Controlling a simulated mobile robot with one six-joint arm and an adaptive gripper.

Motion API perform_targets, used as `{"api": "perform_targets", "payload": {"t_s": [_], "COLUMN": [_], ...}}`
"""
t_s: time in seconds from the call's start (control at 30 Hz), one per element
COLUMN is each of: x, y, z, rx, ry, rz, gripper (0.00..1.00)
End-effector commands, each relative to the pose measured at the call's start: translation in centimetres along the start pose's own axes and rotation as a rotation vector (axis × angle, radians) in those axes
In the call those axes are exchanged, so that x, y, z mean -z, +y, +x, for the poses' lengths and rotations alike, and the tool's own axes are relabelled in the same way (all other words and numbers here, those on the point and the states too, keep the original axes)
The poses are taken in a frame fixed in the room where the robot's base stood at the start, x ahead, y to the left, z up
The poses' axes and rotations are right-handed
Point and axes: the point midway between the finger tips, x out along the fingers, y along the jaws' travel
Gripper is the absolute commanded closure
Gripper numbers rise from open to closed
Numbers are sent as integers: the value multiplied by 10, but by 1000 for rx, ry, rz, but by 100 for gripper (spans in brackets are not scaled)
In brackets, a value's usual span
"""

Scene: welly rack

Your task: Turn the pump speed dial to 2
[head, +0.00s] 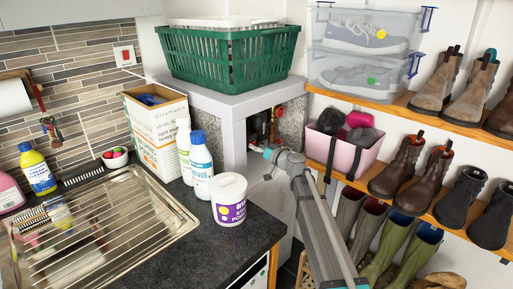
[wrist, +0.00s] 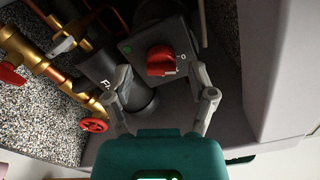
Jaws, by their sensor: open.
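The pump (wrist: 132,58) is a dark grey block with a green dot on its face, seen in the wrist view. Its red dial (wrist: 160,62) sits on that face, with small pale markings to its right that I cannot read clearly. My gripper (wrist: 163,76) is open, its two grey fingers spread on either side of the dial with visible gaps. I cannot tell how far the fingertips are from the face. In the head view my gripper (head: 264,152) reaches into the recess under the worktop, and the dial cannot be made out there.
Brass pipework (wrist: 25,50) with a red lever (wrist: 12,73) and a red handwheel (wrist: 94,125) lies left of the pump. A pale wall (wrist: 265,65) stands to the right. In the head view a white tub (head: 229,200) stands on the dark counter beside my arm, and a pink bin (head: 342,150) sits to the right.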

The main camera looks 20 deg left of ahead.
Motion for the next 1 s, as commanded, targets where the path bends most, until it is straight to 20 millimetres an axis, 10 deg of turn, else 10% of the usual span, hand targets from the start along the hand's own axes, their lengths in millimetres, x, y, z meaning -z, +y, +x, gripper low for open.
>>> {"api": "perform_targets", "payload": {"t_s": [0.43,0.8,1.0], "x": [0,0,0], "y": [0,0,-1], "z": [6,6,7], "rx": [1,0,1], "ry": [0,0,0], "rz": [0,0,3], "gripper": [29,98,100]}}
